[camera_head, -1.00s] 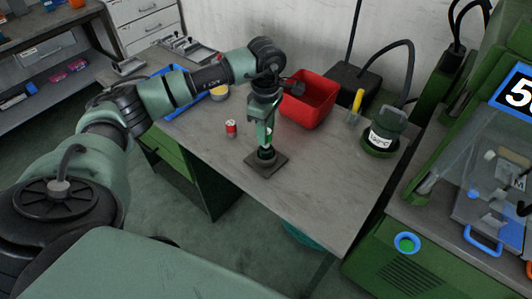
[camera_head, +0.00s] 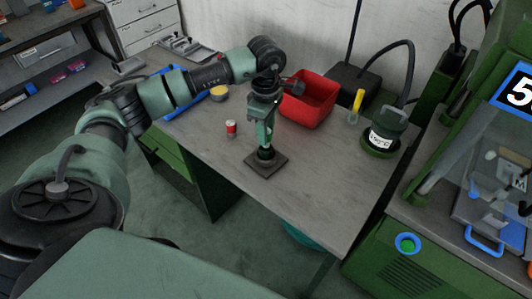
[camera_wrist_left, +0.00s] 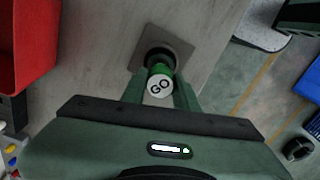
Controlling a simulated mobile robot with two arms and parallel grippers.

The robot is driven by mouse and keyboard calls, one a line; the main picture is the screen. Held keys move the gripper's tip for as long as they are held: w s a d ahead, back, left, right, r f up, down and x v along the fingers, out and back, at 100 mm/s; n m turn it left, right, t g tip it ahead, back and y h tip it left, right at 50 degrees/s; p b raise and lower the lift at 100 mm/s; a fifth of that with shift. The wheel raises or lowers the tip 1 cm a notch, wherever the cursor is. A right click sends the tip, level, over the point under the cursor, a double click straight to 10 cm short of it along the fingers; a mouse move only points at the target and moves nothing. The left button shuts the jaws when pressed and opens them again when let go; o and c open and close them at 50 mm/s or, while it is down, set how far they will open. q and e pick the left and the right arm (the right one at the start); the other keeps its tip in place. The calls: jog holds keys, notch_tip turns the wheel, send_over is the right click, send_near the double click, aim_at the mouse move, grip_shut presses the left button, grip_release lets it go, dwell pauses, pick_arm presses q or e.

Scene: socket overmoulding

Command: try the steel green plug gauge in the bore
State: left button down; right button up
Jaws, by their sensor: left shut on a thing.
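The plug gauge (camera_wrist_left: 160,80) shows in the left wrist view as a green cylinder with a white end face marked "GO". My left gripper (camera_head: 266,144) is shut on it, with a finger on each side. The gauge stands about upright over the round black holder (camera_head: 266,154) on a square dark plate (camera_head: 279,168) on the bench. In the left wrist view the gauge's far end meets the black ring (camera_wrist_left: 158,56) of the holder. The bore itself is hidden, and I cannot tell how deep the gauge sits. My right gripper is not in view.
A red bin (camera_head: 309,104) stands behind the gripper. A small red-and-white can (camera_head: 231,129) is to its left. A green pot with a white label (camera_head: 382,138) and a yellow-handled tool (camera_head: 356,103) stand to the right. The bench's front right (camera_head: 330,205) is clear.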

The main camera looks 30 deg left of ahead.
pick_arm(q)
jog(key=shift+f+b, duration=0.55)
jog(key=shift+b, duration=0.05)
dwell(0.6)
jog(key=shift+r, duration=0.3)
dwell(0.6)
jog(key=shift+r, duration=0.25)
jog(key=shift+r+p, duration=0.1)
jog(key=shift+p, duration=0.2)
jog(key=shift+r+p, duration=1.45)
jog(key=shift+r, duration=1)
